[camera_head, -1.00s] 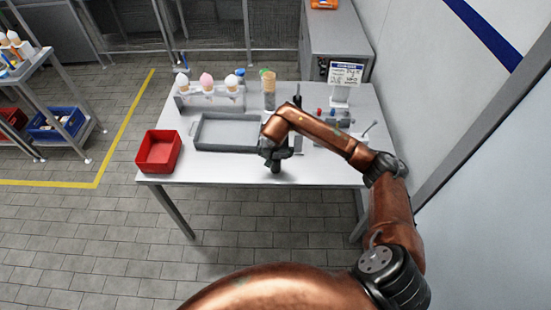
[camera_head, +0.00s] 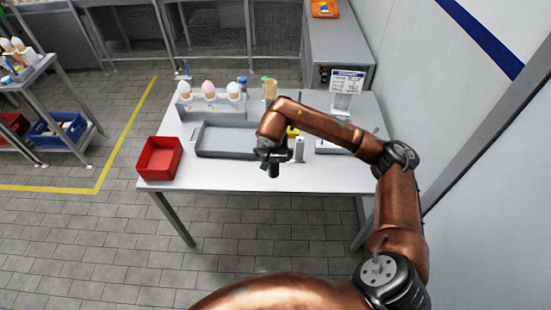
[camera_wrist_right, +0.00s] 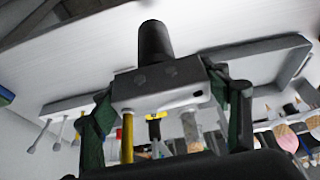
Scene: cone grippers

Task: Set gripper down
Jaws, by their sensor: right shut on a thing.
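My right gripper (camera_head: 272,157) is at the end of the copper arm, above the front middle of the white table. In the right wrist view its green-padded fingers (camera_wrist_right: 168,118) stand on both sides of a pale grey block (camera_wrist_right: 160,92) with a black cylinder (camera_wrist_right: 154,42) on one end. It is shut on this piece, which looks like the task's gripper. In the head view the black cylinder (camera_head: 274,171) points down toward the front of the table. I cannot tell whether it touches the surface. My left gripper is not in view.
A shallow grey tray (camera_head: 202,153) lies left of my gripper. A red bin (camera_head: 159,158) stands at the table's left corner. Several cones stand in a rack (camera_head: 210,104) behind the tray. A sign (camera_head: 346,83) stands at the back right. The front strip of table is bare.

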